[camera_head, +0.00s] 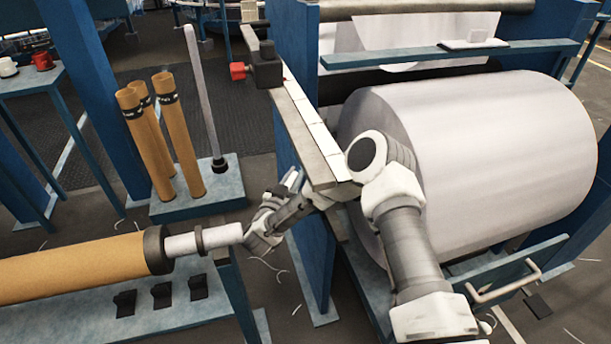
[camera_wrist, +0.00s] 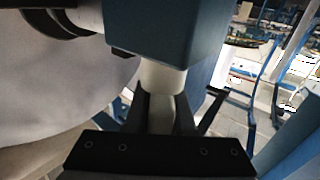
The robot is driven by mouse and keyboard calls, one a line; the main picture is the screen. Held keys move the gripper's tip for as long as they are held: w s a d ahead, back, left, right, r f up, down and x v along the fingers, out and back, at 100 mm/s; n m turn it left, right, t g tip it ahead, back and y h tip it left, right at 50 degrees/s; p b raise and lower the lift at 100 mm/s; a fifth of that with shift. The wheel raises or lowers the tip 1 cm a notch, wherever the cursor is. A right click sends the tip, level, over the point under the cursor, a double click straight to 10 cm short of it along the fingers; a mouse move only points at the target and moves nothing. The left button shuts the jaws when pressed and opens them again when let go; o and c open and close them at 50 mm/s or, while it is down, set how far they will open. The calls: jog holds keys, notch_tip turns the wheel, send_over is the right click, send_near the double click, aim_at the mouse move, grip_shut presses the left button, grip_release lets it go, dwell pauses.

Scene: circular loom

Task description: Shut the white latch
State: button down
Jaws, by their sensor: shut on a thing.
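In the wrist view, the white latch (camera_wrist: 163,77) shows as a short pale cylindrical piece below a blue block (camera_wrist: 168,38). My gripper (camera_wrist: 160,108) is shut on this piece, with one dark finger on each side of it. The fingers hide its lower end. In the head view, my arm (camera_head: 412,240) reaches up in front of the big white cloth roll (camera_head: 490,150) and bends down near the end of the loom's side beam. The latch and fingertips cannot be made out clearly there.
A tan roll (camera_head: 75,268) with a pale shaft end (camera_head: 205,240) lies at the left, close to the loom's blue frame. Several tan tubes (camera_head: 160,140) and an upright grey rod (camera_head: 203,95) stand on a blue base behind. A blue bar (camera_head: 450,54) crosses above the cloth roll.

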dwell(0.4)
jog(key=c, duration=0.8)
grip_release()
jog(key=shift+o, duration=0.2)
jog(key=shift+d, duration=0.15)
